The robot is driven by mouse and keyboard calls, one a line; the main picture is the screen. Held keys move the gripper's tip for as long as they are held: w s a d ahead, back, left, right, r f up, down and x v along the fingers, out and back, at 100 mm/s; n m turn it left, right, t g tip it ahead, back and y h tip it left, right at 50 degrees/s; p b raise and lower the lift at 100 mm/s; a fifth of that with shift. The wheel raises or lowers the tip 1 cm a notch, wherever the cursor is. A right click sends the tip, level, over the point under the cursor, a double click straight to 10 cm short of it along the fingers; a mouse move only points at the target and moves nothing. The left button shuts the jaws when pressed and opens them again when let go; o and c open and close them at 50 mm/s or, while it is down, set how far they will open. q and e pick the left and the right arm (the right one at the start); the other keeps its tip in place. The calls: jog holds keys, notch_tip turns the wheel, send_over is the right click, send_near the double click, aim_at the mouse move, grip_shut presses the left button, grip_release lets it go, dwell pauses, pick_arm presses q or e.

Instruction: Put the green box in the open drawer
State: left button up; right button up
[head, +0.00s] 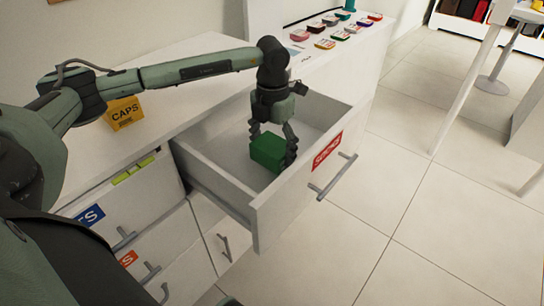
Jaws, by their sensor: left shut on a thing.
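The green box (267,152) is inside the outline of the open drawer (223,183), near its front panel with the red label. My left gripper (272,148) points down into the drawer and is shut on the green box, with a finger on each side of it. I cannot tell whether the box touches the drawer floor. My right gripper is not in view.
A yellow box marked CAPS (124,113) stands on the white cabinet top at left. Several small coloured items (325,44) lie on the top at the back. Closed drawers are below at left. Tiled floor (420,230) is clear at right.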

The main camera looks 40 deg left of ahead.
pick_arm(q)
notch_tip(320, 180, down, 3)
jog(key=shift+r, duration=0.2)
jog(key=shift+f, duration=0.3)
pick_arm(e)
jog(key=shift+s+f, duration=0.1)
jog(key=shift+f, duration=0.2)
pick_arm(q)
jog(key=shift+f, duration=0.15)
jog(key=o, duration=1.2)
jog(key=shift+o, duration=0.2)
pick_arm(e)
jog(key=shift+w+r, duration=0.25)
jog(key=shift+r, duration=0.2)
